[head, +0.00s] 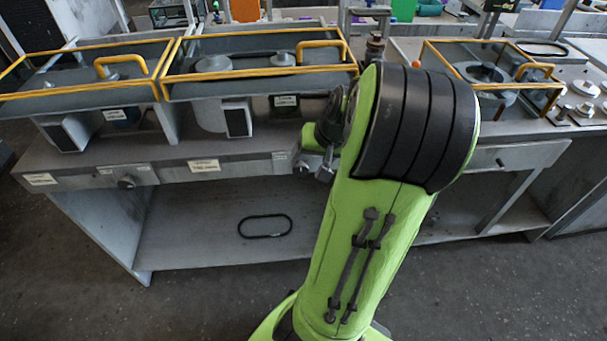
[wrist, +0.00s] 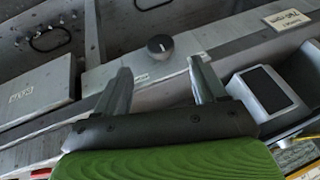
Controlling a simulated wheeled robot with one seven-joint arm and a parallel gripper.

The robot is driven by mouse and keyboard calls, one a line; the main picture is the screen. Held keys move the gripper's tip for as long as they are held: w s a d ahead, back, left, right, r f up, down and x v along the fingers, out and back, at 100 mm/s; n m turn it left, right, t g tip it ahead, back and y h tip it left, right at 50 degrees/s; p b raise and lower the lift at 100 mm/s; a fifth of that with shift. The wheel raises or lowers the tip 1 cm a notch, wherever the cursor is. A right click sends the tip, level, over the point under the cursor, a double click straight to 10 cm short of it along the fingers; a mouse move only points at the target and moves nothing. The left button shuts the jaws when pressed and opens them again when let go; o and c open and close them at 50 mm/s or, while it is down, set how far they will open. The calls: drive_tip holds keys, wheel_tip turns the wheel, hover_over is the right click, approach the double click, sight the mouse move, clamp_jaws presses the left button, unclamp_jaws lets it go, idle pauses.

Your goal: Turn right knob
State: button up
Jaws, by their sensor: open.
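A round black knob (wrist: 160,47) sits on the grey front panel of the bench in the wrist view, with small white labels on both sides of it. My gripper (wrist: 159,67) is open and empty. Its two fingers point at the panel, and the knob shows just beyond and between the fingertips, apart from both. In the head view my gripper (head: 318,167) is small and partly hidden by my green arm, near the middle of the panel. I cannot make out the knob by it there. Another dark knob (head: 126,182) is on the panel further left.
The bench (head: 165,177) carries yellow-framed housings (head: 263,72) and small grey boxes with dark faces (head: 238,118), one close to the gripper in the wrist view (wrist: 268,92). A black belt (head: 265,226) lies on the lower shelf. Open floor lies in front at left.

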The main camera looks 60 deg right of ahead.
sight(304, 167)
drive_tip(key=b+x, duration=0.3)
drive_tip(key=x, duration=0.5)
drive_tip(key=shift+r, duration=0.1)
drive_tip(key=c, duration=1.1)
drive_tip(key=shift+o, duration=0.2)
drive_tip(key=shift+s+p, duration=0.1)
drive_tip(key=shift+p, duration=0.3)
